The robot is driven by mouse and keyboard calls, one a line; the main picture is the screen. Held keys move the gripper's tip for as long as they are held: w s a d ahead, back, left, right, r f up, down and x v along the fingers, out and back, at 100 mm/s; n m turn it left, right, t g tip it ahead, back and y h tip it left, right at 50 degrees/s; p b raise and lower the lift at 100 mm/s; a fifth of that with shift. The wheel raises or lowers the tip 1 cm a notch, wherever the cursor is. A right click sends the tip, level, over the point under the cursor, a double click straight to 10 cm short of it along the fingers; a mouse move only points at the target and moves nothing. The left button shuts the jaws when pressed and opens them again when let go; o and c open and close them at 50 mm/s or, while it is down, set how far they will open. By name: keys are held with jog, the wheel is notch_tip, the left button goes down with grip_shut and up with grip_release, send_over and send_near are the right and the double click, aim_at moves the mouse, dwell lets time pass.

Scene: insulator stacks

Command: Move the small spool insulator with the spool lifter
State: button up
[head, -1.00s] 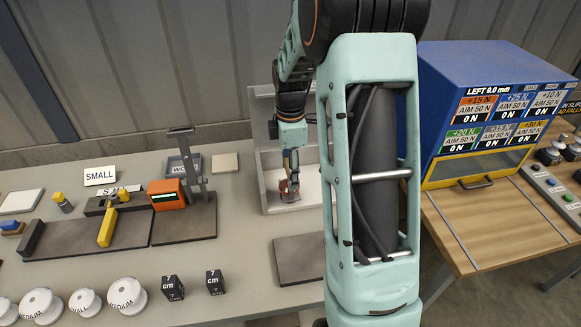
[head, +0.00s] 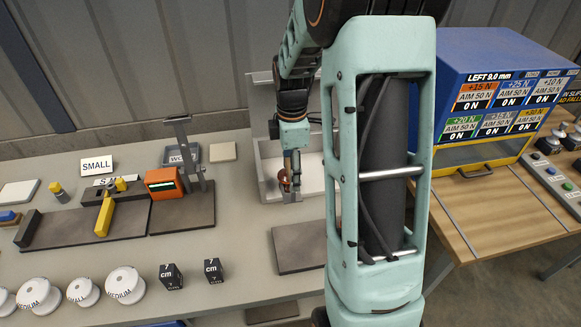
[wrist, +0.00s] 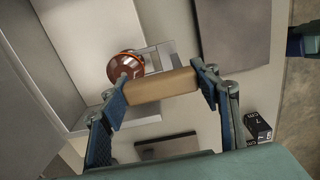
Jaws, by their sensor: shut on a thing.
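My gripper (wrist: 160,88) is shut on the tan cylindrical handle (wrist: 163,86) of what looks like the spool lifter, with a finger at each end. In the head view my gripper (head: 291,170) points down over the white open-fronted bay (head: 264,178). The lifter's grey metal frame (wrist: 168,56) shows behind the handle in the wrist view. A glossy red-brown spool-like piece (wrist: 125,68) is beside the handle and frame; it also shows in the head view (head: 284,184). I cannot tell whether the frame bears it. A white spool marked SMALL (head: 83,291) stands in the front row.
White spools marked MEDIUM (head: 125,284) and dark 7 cm blocks (head: 171,276) line the bench front. An orange gauge (head: 163,182) stands left of the bay. A dark flat plate (head: 300,247) lies before it. A blue cabinet (head: 490,100) stands at right.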

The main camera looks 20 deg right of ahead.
jog(key=shift+s+a, duration=0.2)
jog(key=shift+s, duration=0.65)
jog(key=shift+s+a, duration=0.15)
jog(key=shift+s, duration=0.65)
jog(key=shift+s+r, duration=0.15)
jog(key=shift+r, duration=0.05)
jog(key=shift+r+p, duration=2.55)
jog(key=shift+r, duration=0.9)
